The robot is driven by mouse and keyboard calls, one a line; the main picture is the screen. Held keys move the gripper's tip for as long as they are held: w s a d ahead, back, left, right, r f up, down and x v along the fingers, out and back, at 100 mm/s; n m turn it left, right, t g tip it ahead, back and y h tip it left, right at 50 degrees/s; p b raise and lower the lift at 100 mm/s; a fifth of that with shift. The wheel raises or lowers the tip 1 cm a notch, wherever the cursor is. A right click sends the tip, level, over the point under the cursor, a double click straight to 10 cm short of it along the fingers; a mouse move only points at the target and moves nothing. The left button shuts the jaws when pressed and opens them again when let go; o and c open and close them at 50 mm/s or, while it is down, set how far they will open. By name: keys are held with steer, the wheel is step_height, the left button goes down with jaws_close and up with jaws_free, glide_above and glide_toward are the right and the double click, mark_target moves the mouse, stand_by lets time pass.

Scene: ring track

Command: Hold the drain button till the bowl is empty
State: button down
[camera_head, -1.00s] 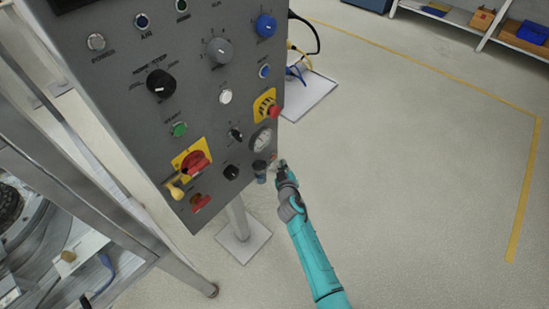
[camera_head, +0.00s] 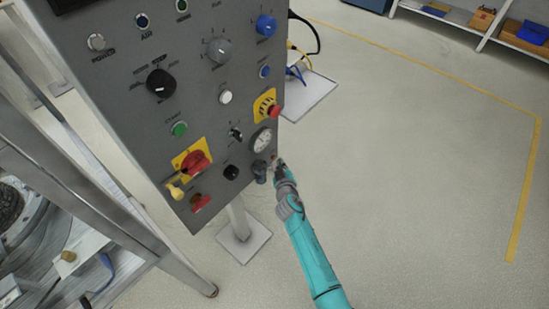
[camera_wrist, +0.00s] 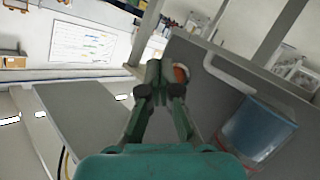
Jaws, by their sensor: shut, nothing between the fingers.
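In the head view my gripper (camera_head: 279,165) is at the panel's lower right edge, right of the bowl.
A pale bent tube (camera_wrist: 230,72) runs above the bowl.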

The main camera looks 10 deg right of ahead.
steer(key=shift+w, duration=0.1)
stand_by(0.6)
steer(key=shift+w+a, duration=0.25)
steer(key=shift+w+a, duration=0.25)
steer(key=shift+w, duration=0.1)
stand_by(1.8)
steer(key=shift+s+d, duration=0.1)
steer(key=shift+s, duration=0.05)
stand_by(1.7)
steer(key=shift+s+d, duration=0.4)
steer(key=shift+s, duration=0.15)
steer(key=shift+s+d, duration=0.75)
steer(key=shift+s, duration=0.3)
steer(key=shift+s+d, duration=0.7)
steer(key=shift+s, duration=0.3)
